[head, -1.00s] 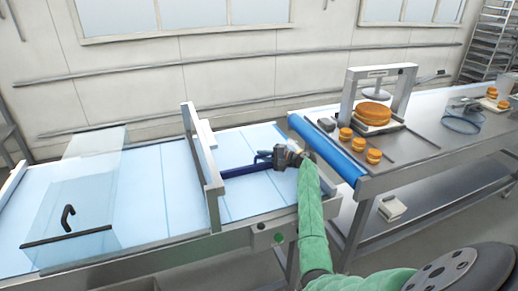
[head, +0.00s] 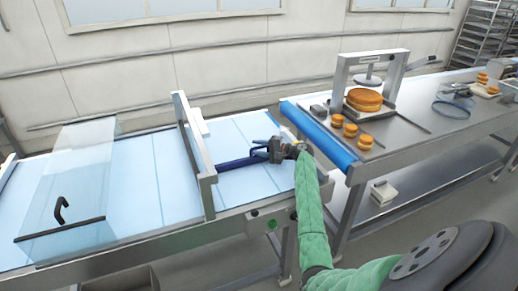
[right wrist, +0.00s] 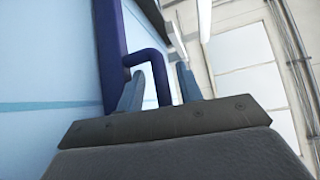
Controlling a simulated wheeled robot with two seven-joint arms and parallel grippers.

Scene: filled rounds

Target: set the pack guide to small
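The pack guide (head: 235,163) is a dark blue bar lying across the light blue conveyor belt (head: 150,180), right of a grey upright frame. In the right wrist view the guide (right wrist: 110,60) has a looped blue handle (right wrist: 157,62). My right gripper (head: 262,150) is at the guide's right end. In the right wrist view my right gripper's fingers (right wrist: 158,88) are apart, one on each side of the handle's leg, with gaps showing; I see no firm contact. No size marks are readable. My left gripper is not in view.
The grey frame (head: 195,150) spans the belt left of the guide. A clear cover (head: 68,190) stands at the left. A green button (head: 271,224) is on the conveyor's front rail. A steel table (head: 410,140) with a press and several orange-brown rounds (head: 364,99) is at the right.

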